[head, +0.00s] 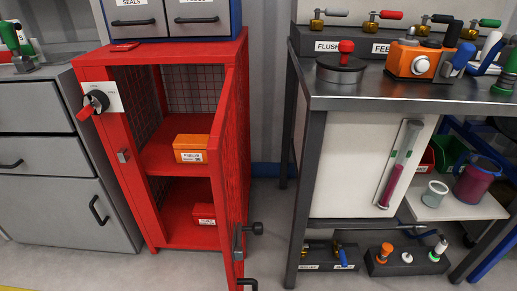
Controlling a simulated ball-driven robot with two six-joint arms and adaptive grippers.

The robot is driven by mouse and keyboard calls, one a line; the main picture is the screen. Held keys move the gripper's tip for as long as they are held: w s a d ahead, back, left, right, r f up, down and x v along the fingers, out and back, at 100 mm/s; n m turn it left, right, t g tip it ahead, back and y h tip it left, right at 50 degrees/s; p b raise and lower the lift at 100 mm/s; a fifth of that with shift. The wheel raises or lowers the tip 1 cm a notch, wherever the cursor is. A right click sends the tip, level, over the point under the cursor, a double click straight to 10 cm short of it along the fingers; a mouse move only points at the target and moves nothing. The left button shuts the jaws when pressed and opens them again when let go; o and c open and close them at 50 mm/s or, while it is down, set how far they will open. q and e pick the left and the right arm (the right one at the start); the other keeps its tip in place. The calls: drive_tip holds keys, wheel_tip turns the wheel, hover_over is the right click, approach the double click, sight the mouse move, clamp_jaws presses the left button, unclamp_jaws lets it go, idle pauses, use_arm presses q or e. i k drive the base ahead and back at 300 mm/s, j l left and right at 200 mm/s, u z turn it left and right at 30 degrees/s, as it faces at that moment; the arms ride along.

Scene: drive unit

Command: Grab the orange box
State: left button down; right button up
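The orange box (191,148) is a small box with a white label on its front. It sits on the upper shelf of the red cabinet (172,60), near the shelf's front edge. The cabinet's red mesh door (233,150) stands open, swung out on the right side. A red box (204,213) with a white label lies on the compartment floor below. Neither of my grippers shows in the head view.
A metal workbench (400,95) stands to the right, bearing an orange device (416,60) and a red-knobbed round part (341,65). A grey drawer cabinet (50,170) stands left. A blue case (172,18) sits on top. Floor between cabinet and bench is clear.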

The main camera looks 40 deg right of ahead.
sight(194, 149)
drive_tip(key=k+l+z, duration=0.1)
drive_tip(key=z, duration=0.85)
